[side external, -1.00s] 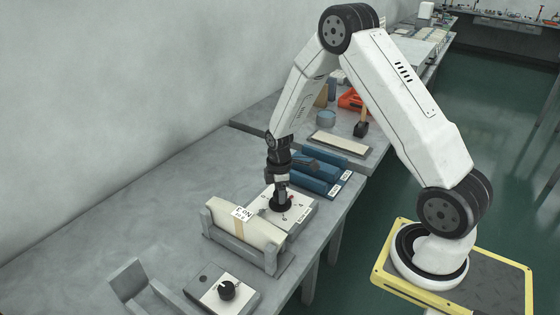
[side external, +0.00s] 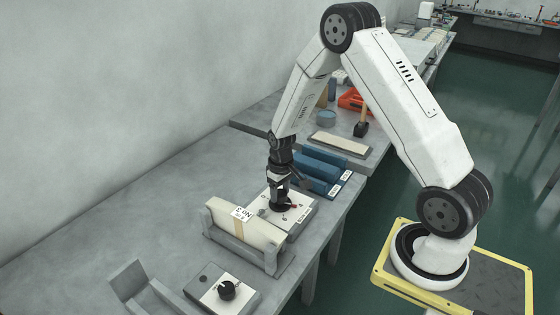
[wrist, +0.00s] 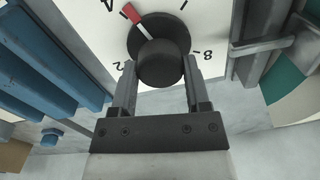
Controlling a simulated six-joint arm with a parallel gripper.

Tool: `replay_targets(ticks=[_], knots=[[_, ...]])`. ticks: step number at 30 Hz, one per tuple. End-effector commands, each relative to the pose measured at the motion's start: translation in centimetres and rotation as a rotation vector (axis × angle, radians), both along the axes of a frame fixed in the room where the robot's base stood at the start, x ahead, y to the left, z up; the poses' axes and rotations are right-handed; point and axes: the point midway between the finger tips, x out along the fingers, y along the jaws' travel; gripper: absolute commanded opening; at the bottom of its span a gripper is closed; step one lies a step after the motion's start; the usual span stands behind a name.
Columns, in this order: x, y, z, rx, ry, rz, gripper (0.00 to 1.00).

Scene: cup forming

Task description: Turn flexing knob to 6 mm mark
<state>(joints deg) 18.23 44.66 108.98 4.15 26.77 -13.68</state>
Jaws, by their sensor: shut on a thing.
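The black flexing knob (wrist: 160,58) sits on a white dial plate (wrist: 96,38). In the side view the knob (side external: 281,205) is on the plate behind the padded block. My gripper (wrist: 160,85) is shut on the knob, one finger on each side; it also shows in the side view (side external: 279,194). A white pointer line with a red tip (wrist: 131,12) points up and left in the wrist view, just past the 4. Marks 2, 4 and 8 show; the 6 is not visible there.
A cream padded block (side external: 246,222) with a label stands in a grey cradle beside the dial. A second knob (side external: 227,290) is on a plate in front.

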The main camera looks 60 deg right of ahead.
Motion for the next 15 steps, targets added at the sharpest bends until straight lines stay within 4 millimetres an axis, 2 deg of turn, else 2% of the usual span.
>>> replay_targets(ticks=[15], knots=[[0.02, -0.05, 0.11, -0.001, -0.003, -0.491, 0.01]])
